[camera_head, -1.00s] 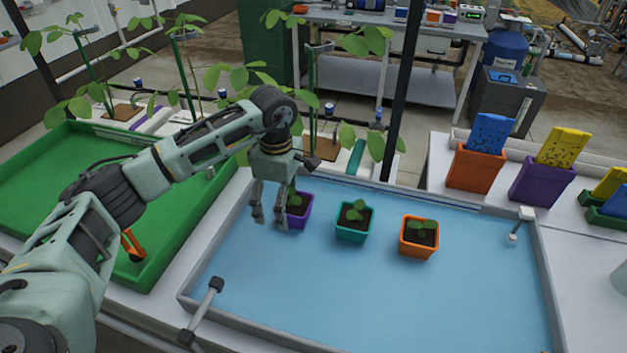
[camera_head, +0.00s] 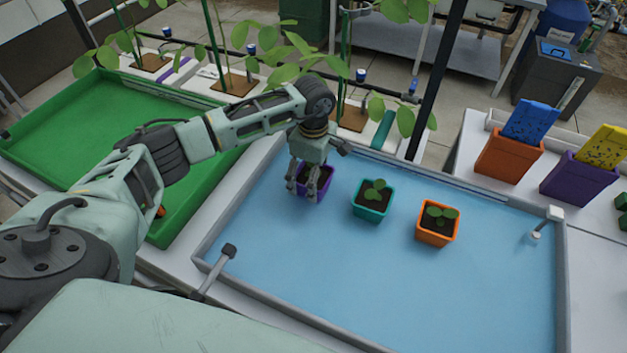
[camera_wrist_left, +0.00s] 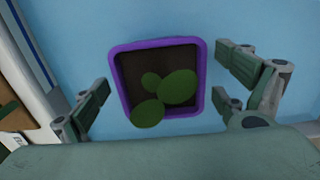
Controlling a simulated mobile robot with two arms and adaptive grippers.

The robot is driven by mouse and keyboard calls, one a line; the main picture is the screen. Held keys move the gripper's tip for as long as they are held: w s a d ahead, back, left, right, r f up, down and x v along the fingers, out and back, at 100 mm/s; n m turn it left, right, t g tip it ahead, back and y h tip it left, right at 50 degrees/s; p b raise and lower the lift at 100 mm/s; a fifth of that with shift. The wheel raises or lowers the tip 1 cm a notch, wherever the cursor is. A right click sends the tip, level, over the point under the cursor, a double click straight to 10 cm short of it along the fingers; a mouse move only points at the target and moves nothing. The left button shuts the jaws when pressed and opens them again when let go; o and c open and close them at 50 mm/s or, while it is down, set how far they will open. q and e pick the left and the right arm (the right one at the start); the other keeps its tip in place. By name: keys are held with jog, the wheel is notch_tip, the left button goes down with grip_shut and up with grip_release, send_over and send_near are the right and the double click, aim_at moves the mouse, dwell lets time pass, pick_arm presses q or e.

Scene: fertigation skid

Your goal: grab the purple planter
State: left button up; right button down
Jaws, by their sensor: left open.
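The purple planter (camera_head: 323,184) stands upright in the blue tray (camera_head: 400,270), partly hidden behind my left gripper (camera_head: 307,190) in the head view. In the left wrist view the square purple planter (camera_wrist_left: 115,75) holds dark soil and a green seedling (camera_wrist_left: 165,95). My left gripper (camera_wrist_left: 163,105) is open, with its fingers on either side of the planter. Gaps show between the fingers and the purple rim. I cannot tell how deep the fingertips are. My right gripper is not in view.
A teal planter (camera_head: 372,213) and an orange planter (camera_head: 436,238) stand to the right in the same tray. A green tray (camera_head: 75,140) lies to the left. Tall seedlings (camera_head: 290,60) rise behind the tray. The tray's front area is clear.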

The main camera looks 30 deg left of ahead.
pick_arm(q)
jog(key=shift+c, duration=0.4)
jog(key=c, duration=1.3)
jog(key=shift+c, duration=0.3)
jog(key=shift+r, duration=0.15)
